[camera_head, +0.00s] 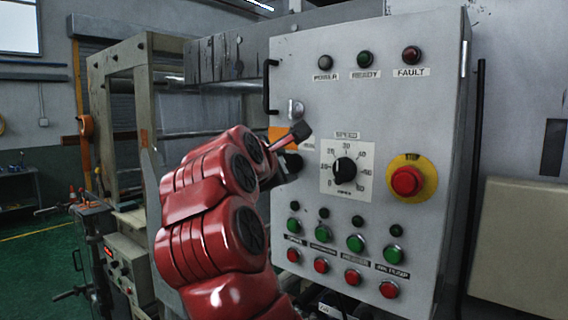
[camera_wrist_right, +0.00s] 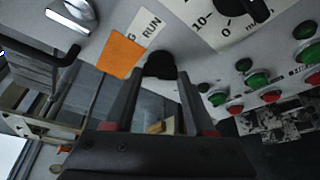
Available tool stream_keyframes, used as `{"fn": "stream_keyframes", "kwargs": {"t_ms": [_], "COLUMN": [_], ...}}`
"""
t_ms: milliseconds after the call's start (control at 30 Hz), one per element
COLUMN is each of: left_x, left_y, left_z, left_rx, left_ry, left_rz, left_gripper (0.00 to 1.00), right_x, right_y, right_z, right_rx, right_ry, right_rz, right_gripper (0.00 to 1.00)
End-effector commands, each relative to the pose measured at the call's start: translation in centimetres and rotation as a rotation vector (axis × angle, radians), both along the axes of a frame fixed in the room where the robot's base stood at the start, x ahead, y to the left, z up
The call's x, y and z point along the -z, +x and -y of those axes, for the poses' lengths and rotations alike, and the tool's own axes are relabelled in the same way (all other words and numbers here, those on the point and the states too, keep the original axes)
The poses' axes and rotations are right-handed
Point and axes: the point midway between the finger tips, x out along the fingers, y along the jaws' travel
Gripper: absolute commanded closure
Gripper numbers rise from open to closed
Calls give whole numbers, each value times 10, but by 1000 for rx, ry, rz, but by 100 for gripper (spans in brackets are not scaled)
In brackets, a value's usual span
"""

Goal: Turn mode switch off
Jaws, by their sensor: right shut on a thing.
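The mode switch is a small black knob (camera_wrist_right: 160,65) on the grey control panel. It sits beside an orange label and a white label reading RUN in the right wrist view. My right gripper (camera_wrist_right: 158,85) is shut on this knob, with one dark finger on each side. In the head view my red right arm reaches to the panel's left edge, and the right gripper (camera_head: 297,148) is partly hidden by the arm. The knob's exact pointer direction is hard to make out. My left gripper is not in view.
The control panel (camera_head: 430,100) has a speed dial (camera_head: 345,168) and a red emergency button (camera_head: 407,181) right of my gripper. Several green buttons and red buttons lie below. A silver latch (camera_head: 295,108) and a dark handle (camera_head: 270,88) stick out near the panel's left edge.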

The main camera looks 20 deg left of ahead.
Motion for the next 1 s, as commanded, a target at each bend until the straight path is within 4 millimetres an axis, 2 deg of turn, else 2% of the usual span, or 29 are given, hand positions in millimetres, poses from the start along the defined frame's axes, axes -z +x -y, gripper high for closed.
{"fn": "stream_keyframes", "kwargs": {"t_ms": [33, 100, 333, 1000], "left_x": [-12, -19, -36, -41], "left_y": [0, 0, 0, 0], "left_z": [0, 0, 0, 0], "left_rx": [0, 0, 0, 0], "left_ry": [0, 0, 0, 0], "left_rz": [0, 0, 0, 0], "left_gripper": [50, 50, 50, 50], "right_x": [-6, -6, -3, 1], "right_y": [1, 1, 1, 1], "right_z": [0, 0, 0, -1], "right_rx": [1, 1, 1, -1], "right_ry": [-33, -74, -172, -224], "right_rz": [-14, -30, -68, -85], "right_gripper": [100, 100, 100, 100]}}
